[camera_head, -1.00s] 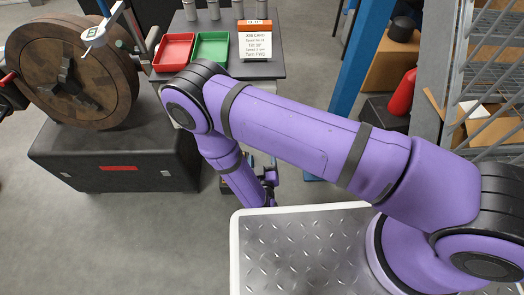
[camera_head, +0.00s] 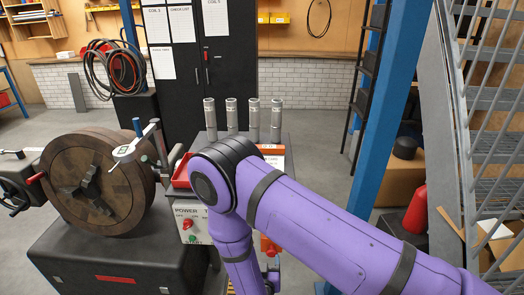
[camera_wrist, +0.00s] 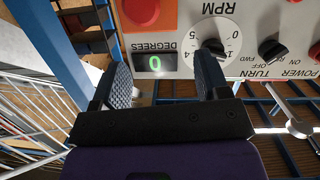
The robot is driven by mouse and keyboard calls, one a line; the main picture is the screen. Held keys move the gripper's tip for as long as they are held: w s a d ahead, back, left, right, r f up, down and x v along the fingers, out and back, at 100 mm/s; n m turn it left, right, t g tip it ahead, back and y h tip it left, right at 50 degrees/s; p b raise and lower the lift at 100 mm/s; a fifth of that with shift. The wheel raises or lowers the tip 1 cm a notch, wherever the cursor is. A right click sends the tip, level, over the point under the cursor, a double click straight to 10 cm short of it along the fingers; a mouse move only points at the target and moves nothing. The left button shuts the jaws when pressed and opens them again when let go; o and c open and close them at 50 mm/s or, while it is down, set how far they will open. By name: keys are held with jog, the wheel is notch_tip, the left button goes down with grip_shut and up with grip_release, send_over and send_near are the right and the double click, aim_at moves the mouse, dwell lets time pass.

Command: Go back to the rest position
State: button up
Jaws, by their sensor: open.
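My gripper (camera_wrist: 165,77) is open and empty in the wrist view, its two dark textured fingers spread apart. Beyond the fingers is a light control panel (camera_wrist: 240,25) with an RPM dial (camera_wrist: 213,47), a red button and a green degrees display (camera_wrist: 154,63) reading 0. I see no contact between fingers and panel. In the head view my purple arm reaches from lower right to an elbow in the middle, then bends down. The gripper itself cannot be made out clearly there.
A round wooden chuck (camera_head: 85,190) on a dark machine base (camera_head: 120,255) stands left. Several metal cylinders (camera_head: 254,120) stand behind my elbow. A blue post (camera_head: 385,110), a red extinguisher (camera_head: 416,211) and metal stairs (camera_head: 490,130) are right. Open floor (camera_head: 320,185) lies behind.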

jog(key=w+r+m+g, duration=0.2)
jog(key=w+r+g, duration=0.1)
jog(key=w+r, duration=0.55)
jog(key=d+r+g+y, duration=0.2)
jog(key=d+r, duration=0.2)
jog(key=r, duration=0.9)
jog(key=d+r+g+y, duration=0.2)
jog(key=d+r, duration=0.2)
jog(key=r, duration=0.9)
jog(key=s+d+r+n+g, duration=0.1)
jog(key=s+d+r+n, duration=0.1)
jog(key=s+d+r, duration=1.05)
jog(key=s+d+r+g+h, duration=0.1)
jog(key=s+d, duration=0.3)
jog(key=s, duration=0.4)
jog(key=s+d+r+g+h, duration=0.1)
jog(key=s+d+r, duration=0.3)
jog(key=s, duration=0.5)
jog(key=shift+d+r+g+h, duration=0.15)
jog(key=shift+d+g+h, duration=0.15)
jog(key=shift+d+g, duration=0.1)
jog(key=shift+w, duration=0.1)
jog(key=shift+c, duration=0.5)
